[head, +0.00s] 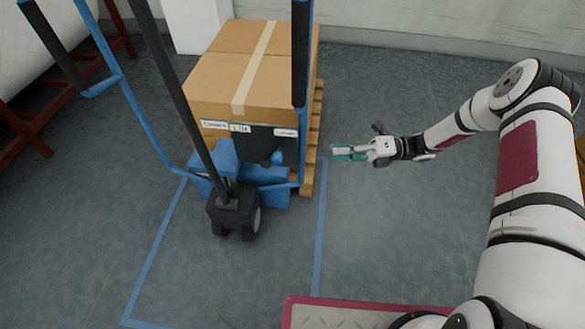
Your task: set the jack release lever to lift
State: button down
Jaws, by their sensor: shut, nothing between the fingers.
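A blue pallet jack (266,195) stands left of centre with its dark handle shaft (180,85) leaning up to the left. A black panel (255,140) faces me at the front of the load. A round blue knob (277,158), apparently the release lever's end, sits at the panel's lower right. White labels (286,132) lie along the panel's top; their words are too small to read. My gripper (337,152) is shut and empty, to the right of the knob and apart from it. The lever's arm behind the knob cannot be made out.
Large cardboard cartons (225,85) rest on a wooden pallet (314,130) behind the jack. Blue uprights (131,95) flank the handle. Blue floor tape (320,240) marks a bay. A red-edged plate (370,312) lies at the bottom. Floor right of the jack is clear.

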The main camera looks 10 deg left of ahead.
notch_tip(320, 180, down, 12)
jog(key=m+t+y+b, duration=0.3)
jog(key=m+t, duration=0.1)
jog(key=m, duration=0.3)
jog(key=shift+w+d+t, duration=0.15)
jog(key=shift+w+t, duration=0.15)
jog(key=shift+w, duration=0.05)
jog(key=b, duration=0.3)
send_near(272, 161)
jog(key=a, duration=0.1)
jog(key=w+a, duration=0.1)
jog(key=a, duration=0.2)
jog(key=shift+w+r, duration=0.3)
jog(key=shift+r, duration=0.05)
jog(key=shift+r+p, duration=0.1)
jog(key=shift+p, duration=0.25)
jog(key=shift+a+r+p, duration=0.15)
jog(key=shift+r+p, duration=0.1)
jog(key=shift+p, duration=0.4)
